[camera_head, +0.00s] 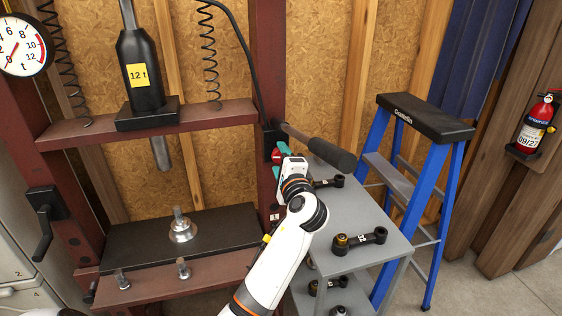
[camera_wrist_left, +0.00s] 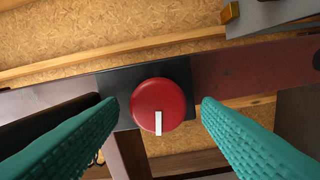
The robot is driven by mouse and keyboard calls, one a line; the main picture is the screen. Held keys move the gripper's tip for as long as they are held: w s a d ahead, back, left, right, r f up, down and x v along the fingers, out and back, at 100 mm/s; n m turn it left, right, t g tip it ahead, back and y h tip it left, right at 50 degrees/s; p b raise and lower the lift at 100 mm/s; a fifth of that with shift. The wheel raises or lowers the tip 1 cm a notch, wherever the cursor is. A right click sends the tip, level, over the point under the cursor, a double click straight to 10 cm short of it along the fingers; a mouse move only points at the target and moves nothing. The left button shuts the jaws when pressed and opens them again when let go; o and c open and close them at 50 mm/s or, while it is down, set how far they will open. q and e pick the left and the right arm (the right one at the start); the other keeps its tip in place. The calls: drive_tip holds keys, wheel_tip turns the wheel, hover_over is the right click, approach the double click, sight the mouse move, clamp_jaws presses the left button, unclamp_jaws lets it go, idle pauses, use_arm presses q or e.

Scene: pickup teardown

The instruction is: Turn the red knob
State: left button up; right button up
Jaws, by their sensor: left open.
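The red knob (camera_wrist_left: 150,95) is round with a white pointer mark, which points down in the left wrist view. It sits on a black plate (camera_wrist_left: 118,88) fixed to the dark red press frame. In the head view the knob (camera_head: 276,155) shows small and partly covered at the right post. My left gripper (camera_head: 281,151) is at the knob, its teal fingers open. In the left wrist view the left gripper (camera_wrist_left: 158,104) has one finger on each side of the knob, with visible gaps on both sides. My right gripper is not in view.
A blue stepladder (camera_head: 440,195) is farther right. The press bed (camera_head: 225,228) is at left.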

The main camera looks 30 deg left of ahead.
use_arm(q)
drive_tip(key=b+v, duration=0.3)
drive_tip(key=v, duration=0.9)
